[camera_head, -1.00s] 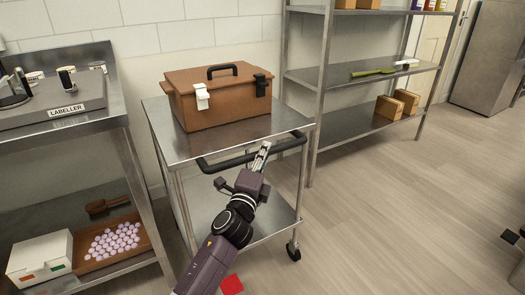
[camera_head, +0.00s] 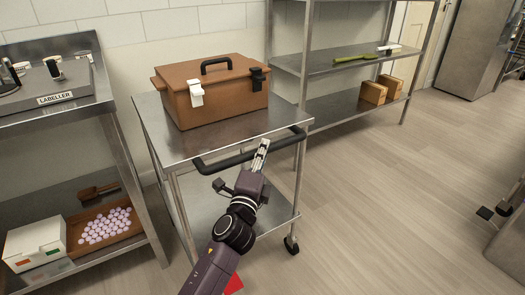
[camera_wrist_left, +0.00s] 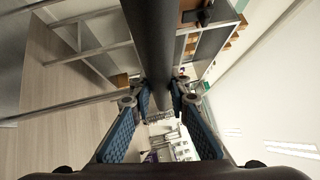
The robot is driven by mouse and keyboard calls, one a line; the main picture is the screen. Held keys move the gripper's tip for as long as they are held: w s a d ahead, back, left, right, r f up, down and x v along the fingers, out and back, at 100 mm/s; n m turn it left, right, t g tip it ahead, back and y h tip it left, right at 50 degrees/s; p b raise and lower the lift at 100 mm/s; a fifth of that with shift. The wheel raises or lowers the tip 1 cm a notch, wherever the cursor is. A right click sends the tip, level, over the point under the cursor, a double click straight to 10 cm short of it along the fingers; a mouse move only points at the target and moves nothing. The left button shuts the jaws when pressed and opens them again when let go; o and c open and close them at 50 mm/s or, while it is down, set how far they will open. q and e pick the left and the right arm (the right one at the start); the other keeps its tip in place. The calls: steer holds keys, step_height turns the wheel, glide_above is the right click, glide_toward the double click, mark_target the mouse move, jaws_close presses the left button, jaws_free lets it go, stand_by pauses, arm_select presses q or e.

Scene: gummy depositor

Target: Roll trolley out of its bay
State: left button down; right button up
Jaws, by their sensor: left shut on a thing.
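In the left wrist view the dark handle bar (camera_wrist_left: 155,40) runs between the two blue finger pads of my left gripper (camera_wrist_left: 160,105). A brown case (camera_head: 215,95) with a black carry handle, one white latch and one black latch sits on the trolley top. A black caster (camera_head: 291,245) shows at the right front. My right gripper is not in view.
The labeller table (camera_head: 60,112) stands close on the left, with a white box (camera_head: 38,245) and a tray of lilac sweets (camera_head: 72,248) below. A steel shelf (camera_head: 330,62) stands behind right. Open wooden floor (camera_head: 400,190) lies to the right and front.

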arm_select(q)
steer(key=c, duration=1.8)
jaws_free()
steer(key=shift+f, duration=0.1)
steer(key=v, duration=1.2)
